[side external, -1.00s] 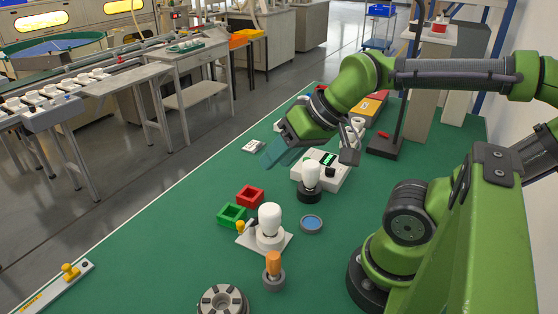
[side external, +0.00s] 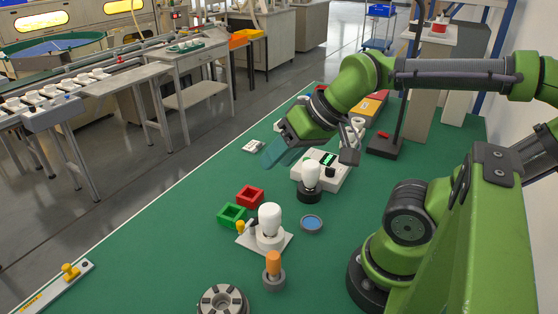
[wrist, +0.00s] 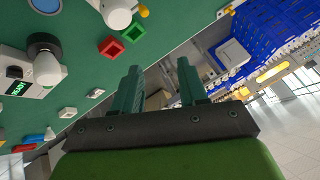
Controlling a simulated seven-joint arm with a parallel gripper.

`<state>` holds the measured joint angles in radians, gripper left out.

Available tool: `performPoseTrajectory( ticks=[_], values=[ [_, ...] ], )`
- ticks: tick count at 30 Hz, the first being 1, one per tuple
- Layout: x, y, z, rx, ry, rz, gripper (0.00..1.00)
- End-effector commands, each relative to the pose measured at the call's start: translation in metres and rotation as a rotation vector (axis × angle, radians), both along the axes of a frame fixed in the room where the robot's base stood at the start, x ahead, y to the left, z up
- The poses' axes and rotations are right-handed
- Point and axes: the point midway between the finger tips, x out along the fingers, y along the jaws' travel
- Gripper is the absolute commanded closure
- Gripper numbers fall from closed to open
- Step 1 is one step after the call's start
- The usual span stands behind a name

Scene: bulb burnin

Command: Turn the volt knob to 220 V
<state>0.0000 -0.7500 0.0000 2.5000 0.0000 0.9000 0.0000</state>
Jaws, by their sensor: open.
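A white box with a green lit display (side external: 325,160) stands on the green bench, below and to the right of my gripper in the side view. A black knob (side external: 330,172) sits on its face. The box also shows at the left of the wrist view (wrist: 38,88), where its display reads READY, with the knob (wrist: 14,72) beside the display. The knob's setting is too small to read. My gripper (side external: 270,158) hangs above the bench, apart from the box. Its two teal fingers (wrist: 158,72) are spread, with nothing between them, and point away from the knob.
A white bulb in a dark round base (side external: 311,178) stands close in front of the box. Red (side external: 250,196) and green (side external: 231,216) trays and a blue-topped disc (side external: 311,224) lie nearby. The bench's left side is mostly clear.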

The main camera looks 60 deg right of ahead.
Motion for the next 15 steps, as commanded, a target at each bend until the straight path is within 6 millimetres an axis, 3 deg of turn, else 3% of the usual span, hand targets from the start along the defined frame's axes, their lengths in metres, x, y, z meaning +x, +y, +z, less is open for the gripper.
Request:
performPoseTrajectory(
  ticks=[5,8,11,15],
  values=[
    [0.001,-0.002,-0.001,0.000,0.006,-0.009,0.63],
    [0.007,-0.013,-0.010,0.013,0.050,-0.051,0.63],
    [0.023,-0.044,-0.015,0.033,0.115,-0.135,0.63],
    [0.041,-0.118,-0.025,-0.017,0.250,-0.179,0.63]
  ],
)
